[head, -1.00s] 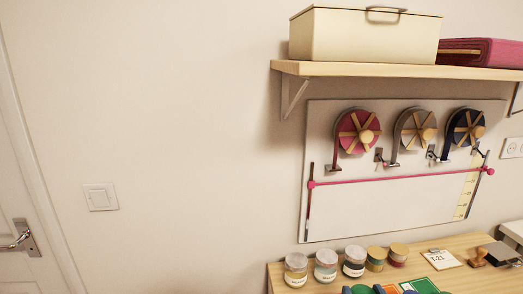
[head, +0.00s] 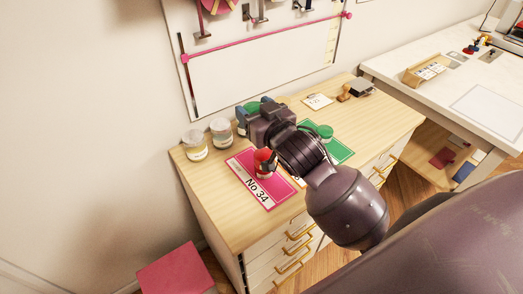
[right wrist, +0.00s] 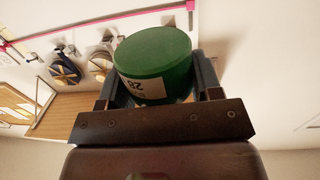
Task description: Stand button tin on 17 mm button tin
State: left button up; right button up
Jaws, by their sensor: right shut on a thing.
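My right gripper (head: 258,112) is above the back of the wooden cabinet top, shut on a green tin (right wrist: 155,60). In the right wrist view the tin sits between the two fingers, its pale label showing what looks like an inverted 28. In the head view only part of this green tin (head: 251,106) shows behind the gripper. A red-topped tin (head: 263,157) stands on the pink No 34 card. I cannot read a 17 mm label on any tin. My left gripper is not in view.
Two pale-lidded jars (head: 196,146) (head: 221,131) stand at the cabinet's back left. The pink card (head: 262,186) and green card (head: 340,150) lie on the top. A stamp (head: 344,93) and a small white card (head: 318,101) are at the back.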

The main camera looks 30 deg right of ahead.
jog(key=w+d+r+y, duration=0.1)
jog(key=d+r, duration=0.2)
jog(key=r, duration=0.3)
jog(key=shift+w+n, duration=0.25)
jog(key=shift+n, duration=0.15)
jog(key=shift+d+f, duration=0.1)
jog(key=b, duration=0.2)
send_over(264, 154)
notch_tip(264, 154, down, 16)
jog(key=shift+f, duration=1.65)
jog(key=shift+f, duration=0.25)
jog(key=o, duration=1)
jog(key=shift+c, duration=0.2)
